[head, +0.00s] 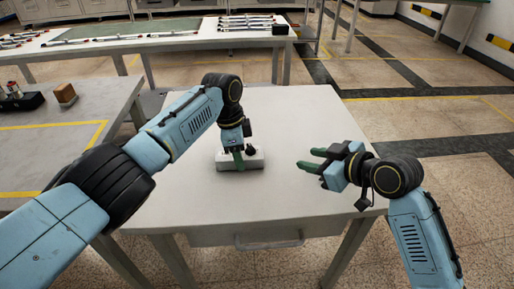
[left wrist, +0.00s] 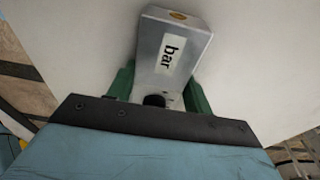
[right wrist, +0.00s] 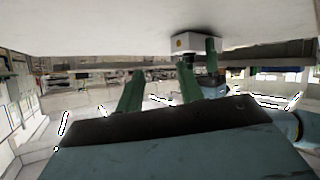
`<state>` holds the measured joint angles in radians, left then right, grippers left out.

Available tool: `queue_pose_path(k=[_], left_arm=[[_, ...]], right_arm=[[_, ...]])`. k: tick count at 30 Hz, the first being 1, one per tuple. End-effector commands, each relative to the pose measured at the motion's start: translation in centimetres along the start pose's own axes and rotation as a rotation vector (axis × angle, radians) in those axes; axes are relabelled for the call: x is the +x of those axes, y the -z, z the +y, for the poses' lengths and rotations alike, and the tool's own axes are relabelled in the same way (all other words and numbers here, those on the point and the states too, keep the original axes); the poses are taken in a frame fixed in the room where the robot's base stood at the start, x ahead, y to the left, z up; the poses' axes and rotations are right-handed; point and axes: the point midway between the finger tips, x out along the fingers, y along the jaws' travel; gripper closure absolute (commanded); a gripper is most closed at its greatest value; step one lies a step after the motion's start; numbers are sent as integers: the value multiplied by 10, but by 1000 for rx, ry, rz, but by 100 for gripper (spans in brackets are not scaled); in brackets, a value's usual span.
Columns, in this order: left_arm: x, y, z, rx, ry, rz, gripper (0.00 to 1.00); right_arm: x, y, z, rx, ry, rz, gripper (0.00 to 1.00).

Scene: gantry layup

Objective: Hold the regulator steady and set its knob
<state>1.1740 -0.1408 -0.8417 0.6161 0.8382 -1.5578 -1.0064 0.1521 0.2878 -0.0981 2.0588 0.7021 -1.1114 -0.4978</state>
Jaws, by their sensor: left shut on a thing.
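The regulator (head: 254,161) is a light grey block lying on the white table. In the left wrist view the regulator (left wrist: 172,50) shows a "bar" label and a yellow mark on its end. A black round part, probably the knob (left wrist: 154,100), sits between the left fingers. My left gripper (head: 239,160) points down and is shut on the regulator, with green fingers on either side. My right gripper (head: 316,160) is open and empty, to the right of the regulator and apart from it. The regulator also shows beyond the right fingers in the right wrist view (right wrist: 197,41).
The white table (head: 290,110) is otherwise clear, with a drawer handle at its front. A grey bench (head: 85,95) at left holds a brown block (head: 65,93) and a black box (head: 22,101). A long table behind carries several rods.

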Motion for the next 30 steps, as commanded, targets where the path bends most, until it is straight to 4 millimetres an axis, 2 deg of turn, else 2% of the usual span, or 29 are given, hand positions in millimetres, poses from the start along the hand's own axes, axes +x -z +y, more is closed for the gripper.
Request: queue_pose_path(k=[1,4,11,14,24,30], left_arm=[[-1,0,0,1,1,1,86],[-1,0,0,1,1,1,86],[-1,0,0,1,1,1,86],[-1,0,0,1,1,1,86],[-1,0,0,1,1,1,86],[-1,0,0,1,1,1,86]], right_arm=[[2,14,-12,36,32,33,63],[3,30,-28,86,82,70,63],[11,44,-42,125,124,98,63],[24,45,-44,124,126,97,63],[90,52,-51,123,124,96,63],[114,54,-54,120,123,95,63]])
